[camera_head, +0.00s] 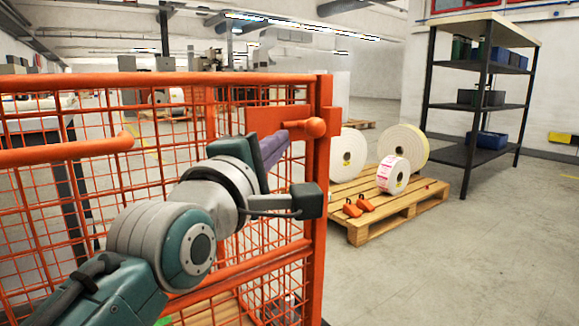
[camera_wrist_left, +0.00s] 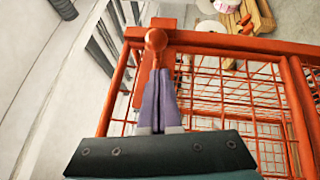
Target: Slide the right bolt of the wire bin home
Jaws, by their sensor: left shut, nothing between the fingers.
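The orange wire bin (camera_head: 318,230) fills the left of the head view; its top rail and mesh also show in the wrist view (camera_wrist_left: 230,42). The right bolt's round orange knob (camera_head: 316,127) is at the bin's near right corner post. In the wrist view the knob (camera_wrist_left: 156,40) lies just beyond my fingertips. My left gripper (camera_head: 287,138) has purple fingers, shut with nothing between them, pointing at the knob. In the wrist view the fingers (camera_wrist_left: 161,75) end right by the knob; I cannot tell whether they touch it. My right gripper is out of view.
A pallet (camera_head: 385,212) with label rolls (camera_head: 348,155) and small orange items (camera_head: 358,206) stands right of the bin. A black shelf rack (camera_head: 470,105) is behind it. The floor at the front right is clear. The bin's mesh and rails lie close around my left arm.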

